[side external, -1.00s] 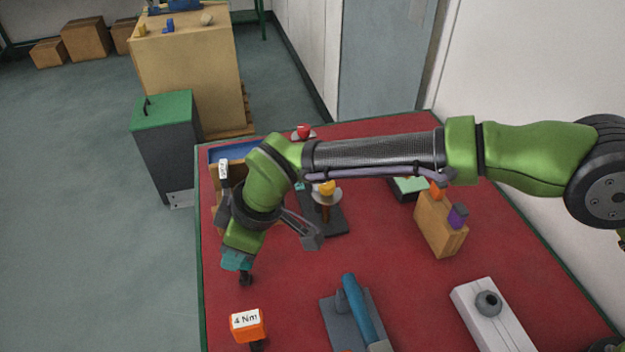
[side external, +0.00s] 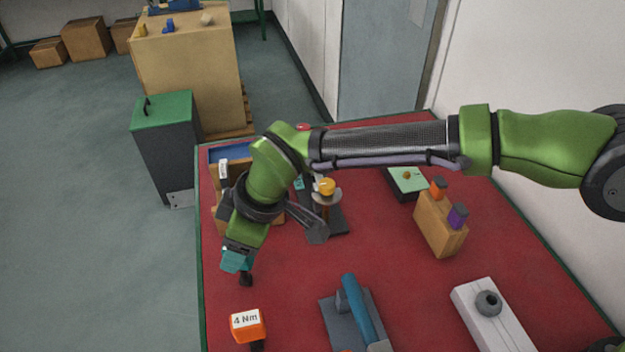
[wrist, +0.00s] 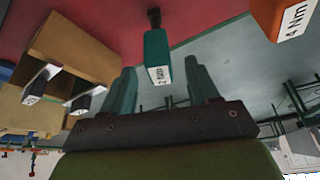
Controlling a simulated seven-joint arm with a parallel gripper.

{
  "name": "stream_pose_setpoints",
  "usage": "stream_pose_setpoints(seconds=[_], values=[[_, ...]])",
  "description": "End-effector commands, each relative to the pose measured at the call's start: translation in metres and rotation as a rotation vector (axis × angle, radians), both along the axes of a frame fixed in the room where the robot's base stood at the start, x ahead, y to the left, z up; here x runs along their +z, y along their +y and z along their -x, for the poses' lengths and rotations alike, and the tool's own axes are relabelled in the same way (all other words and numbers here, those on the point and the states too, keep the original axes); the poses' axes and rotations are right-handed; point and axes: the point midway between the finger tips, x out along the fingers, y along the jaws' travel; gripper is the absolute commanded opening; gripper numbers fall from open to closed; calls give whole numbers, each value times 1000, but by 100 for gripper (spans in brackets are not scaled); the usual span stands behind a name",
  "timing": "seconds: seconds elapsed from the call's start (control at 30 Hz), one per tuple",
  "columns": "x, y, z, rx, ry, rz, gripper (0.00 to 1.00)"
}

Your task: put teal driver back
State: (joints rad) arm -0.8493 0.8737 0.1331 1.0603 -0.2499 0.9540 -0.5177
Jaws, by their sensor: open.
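The teal driver (wrist: 157,52) has a "2 Nm" label and a dark lower end. In the wrist view it is between the two teal fingers of my gripper (wrist: 160,67), with a visible gap on each side. My gripper is open and does not grip the driver. In the side view the teal driver (side external: 236,262) is at the left edge of the red table, just below my gripper (side external: 239,248), with its dark end (side external: 246,280) towards the table. The fingers are hard to make out there.
An orange "4 Nm" driver (side external: 248,326) stands nearby. A wooden block (wrist: 75,50) with two white-labelled tools is on the other side. A blue-handled tool (side external: 358,310), a wooden holder (side external: 438,225) and a white block (side external: 492,315) are to the right. Red table surface between them is clear.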

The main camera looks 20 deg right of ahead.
Motion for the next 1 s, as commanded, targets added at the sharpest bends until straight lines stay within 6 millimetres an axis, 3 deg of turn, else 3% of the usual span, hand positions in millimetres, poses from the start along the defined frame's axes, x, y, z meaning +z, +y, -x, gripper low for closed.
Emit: stream_pose_setpoints(seconds=[0.3,0.57,0.67,0.77,0.9,1.0], values=[[65,-25,10,0,-1,-3,60],[92,-38,15,-2,0,0,60],[104,-52,10,-35,-2,-6,60],[124,-87,-2,-124,-3,-21,60],[159,-168,-13,-329,-2,-58,60],[177,-229,-11,-493,3,-93,60]])
